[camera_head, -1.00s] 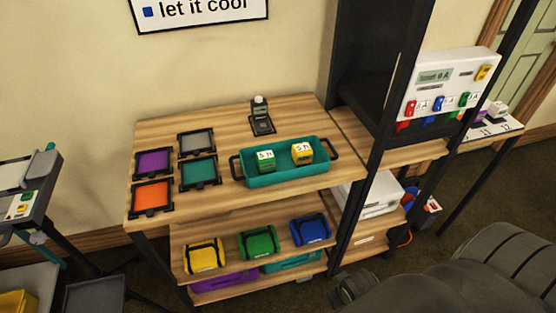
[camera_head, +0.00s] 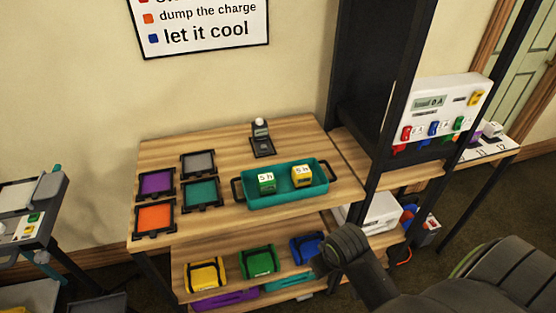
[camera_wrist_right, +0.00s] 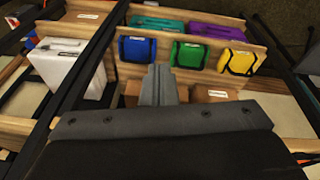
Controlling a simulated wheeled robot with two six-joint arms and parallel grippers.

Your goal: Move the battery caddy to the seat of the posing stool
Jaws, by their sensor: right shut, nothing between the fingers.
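The teal caddy (camera_head: 262,201), a shallow tray with a dark handle at each end, rests on the wooden top of the shelf unit (camera_head: 225,228). A green block (camera_head: 266,183) and a yellow block (camera_head: 302,176) stand in it. My right arm reaches in from the lower right in the head view, in front of the shelf and below the caddy, apart from it. My right gripper (camera_wrist_right: 158,84) is shut and empty in the wrist view, pointing at the lower shelves. My left gripper is not in view. I cannot make out a posing stool.
Purple, grey, orange and teal framed pads (camera_head: 202,193) lie left of the caddy, with a small device (camera_head: 262,139) behind it. Yellow, green and blue bags (camera_head: 258,261) fill the shelf below. A black upright (camera_head: 392,110) and a panel (camera_head: 440,108) stand to the right.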

